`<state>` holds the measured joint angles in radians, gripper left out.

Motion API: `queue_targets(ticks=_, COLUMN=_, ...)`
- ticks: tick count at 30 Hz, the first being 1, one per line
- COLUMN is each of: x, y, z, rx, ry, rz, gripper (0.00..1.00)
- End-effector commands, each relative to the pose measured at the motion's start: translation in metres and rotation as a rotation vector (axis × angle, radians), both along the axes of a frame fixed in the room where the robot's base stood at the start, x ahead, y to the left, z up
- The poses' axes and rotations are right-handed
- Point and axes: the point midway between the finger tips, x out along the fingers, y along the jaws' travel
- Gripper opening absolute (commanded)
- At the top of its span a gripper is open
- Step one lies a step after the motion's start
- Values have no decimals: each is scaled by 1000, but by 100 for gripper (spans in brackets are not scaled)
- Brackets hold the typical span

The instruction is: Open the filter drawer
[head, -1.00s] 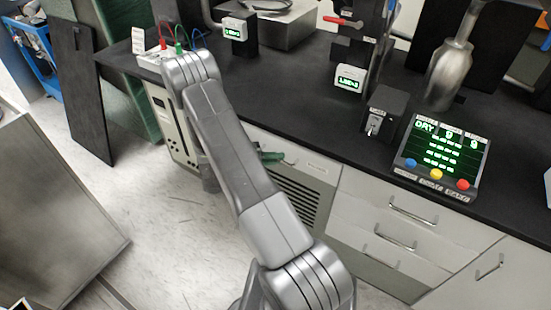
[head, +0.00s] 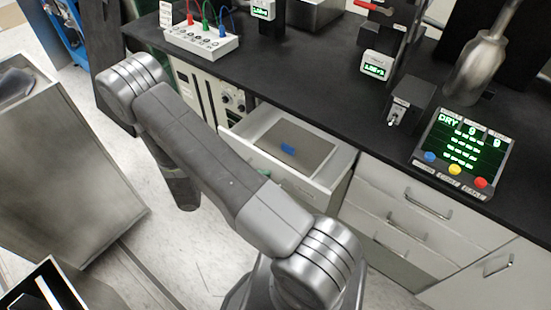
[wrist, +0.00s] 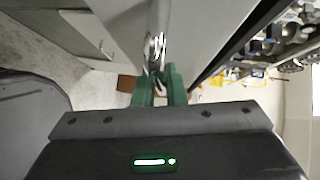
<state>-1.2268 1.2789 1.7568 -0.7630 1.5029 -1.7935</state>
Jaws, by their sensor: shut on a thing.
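The filter drawer (head: 325,184) is pulled out from under the black bench in the head view. A flat grey-brown panel (head: 300,135) with a small blue patch (head: 288,149) lies inside it. In the wrist view, my gripper (wrist: 160,84) has its green fingers closed around the metal drawer handle (wrist: 155,50) on the pale drawer front (wrist: 190,30).
The black bench top (head: 300,90) holds a control panel (head: 462,150) with coloured buttons, a small switch box (head: 408,100) and a white box with cables (head: 200,40). Closed drawers (head: 400,205) are at the right. A metal cabinet (head: 70,170) stands at the left, with open floor between.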

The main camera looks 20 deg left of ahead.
Motion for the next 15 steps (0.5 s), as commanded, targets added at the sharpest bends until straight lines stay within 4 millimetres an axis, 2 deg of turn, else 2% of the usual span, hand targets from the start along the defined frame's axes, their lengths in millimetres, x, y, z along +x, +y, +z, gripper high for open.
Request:
queue_targets(ticks=1, x=-12, y=5, z=0, rx=0, ry=0, rz=7, gripper=0)
queue_targets(ticks=6, x=-43, y=16, z=0, rx=0, ry=-1, rz=5, gripper=0)
queue_targets(ticks=15, x=-71, y=27, z=0, rx=1, ry=-1, rz=1, gripper=0)
